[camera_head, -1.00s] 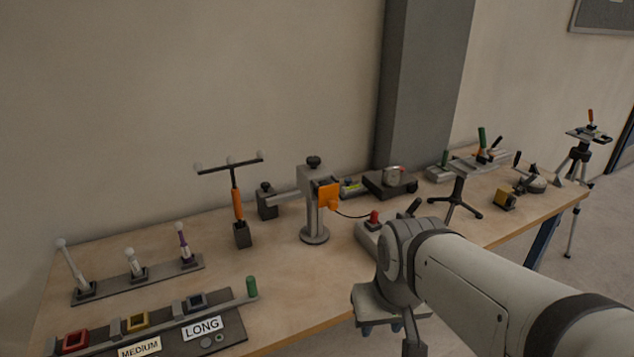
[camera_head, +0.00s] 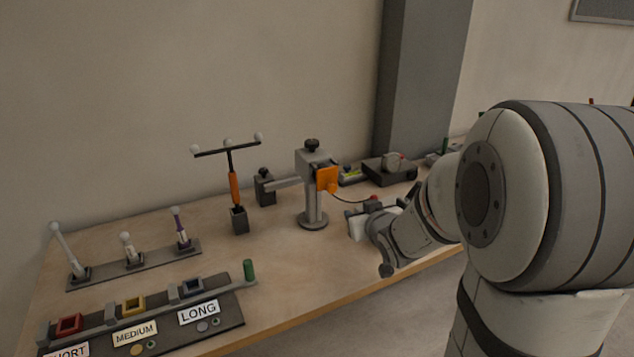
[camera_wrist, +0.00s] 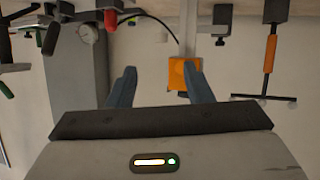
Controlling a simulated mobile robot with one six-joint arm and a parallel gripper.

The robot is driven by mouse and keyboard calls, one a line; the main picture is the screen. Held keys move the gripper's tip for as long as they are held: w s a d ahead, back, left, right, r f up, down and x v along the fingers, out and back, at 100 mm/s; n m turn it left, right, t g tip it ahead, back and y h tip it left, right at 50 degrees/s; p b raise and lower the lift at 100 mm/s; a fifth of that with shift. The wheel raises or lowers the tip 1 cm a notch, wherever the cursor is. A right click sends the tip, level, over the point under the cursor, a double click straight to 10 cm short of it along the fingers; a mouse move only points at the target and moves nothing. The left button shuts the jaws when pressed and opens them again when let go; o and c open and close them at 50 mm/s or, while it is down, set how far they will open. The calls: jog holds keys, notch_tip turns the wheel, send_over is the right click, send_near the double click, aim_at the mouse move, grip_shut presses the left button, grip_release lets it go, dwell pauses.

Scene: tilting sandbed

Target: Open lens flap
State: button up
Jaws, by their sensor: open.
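The lens flap is a small orange square plate (camera_head: 327,180) on the front of a grey camera-like head (camera_head: 313,160) on a round-based post. In the wrist view, which is upside down, the orange flap (camera_wrist: 179,74) shows beyond my gripper (camera_wrist: 160,66). My gripper is open and empty. Its two blue-grey fingers point towards the stand, and the right finger overlaps part of the flap in the picture. A gap to the flap seems to remain, but its depth is hard to tell. In the head view my wrist is right of the post and its fingers are not clear.
A T-shaped tool with an orange handle (camera_head: 234,187) stands left of the post. A dial instrument (camera_head: 389,170) sits behind right. Pegs on a strip (camera_head: 135,262) and a labelled tray (camera_head: 225,337) lie at left. The table's middle front is clear.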

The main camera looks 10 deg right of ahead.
aim_at(333, 191)
jog(key=w+a+t+y, duration=0.1)
jog(key=w, duration=0.2)
jog(key=w+a+n+t+y, duration=0.1)
jog(key=w+a+y, duration=0.1)
jog(key=w, duration=0.2)
jog(key=w+a+t+y, duration=0.1)
jog(key=w, duration=0.2)
jog(key=shift+w+a+f+n+t+y, duration=0.2)
jog(key=shift+w+f+n+t+y, duration=0.1)
jog(key=shift+w+f+n+t, duration=0.1)
jog(key=shift+c, duration=0.6)
grip_shut()
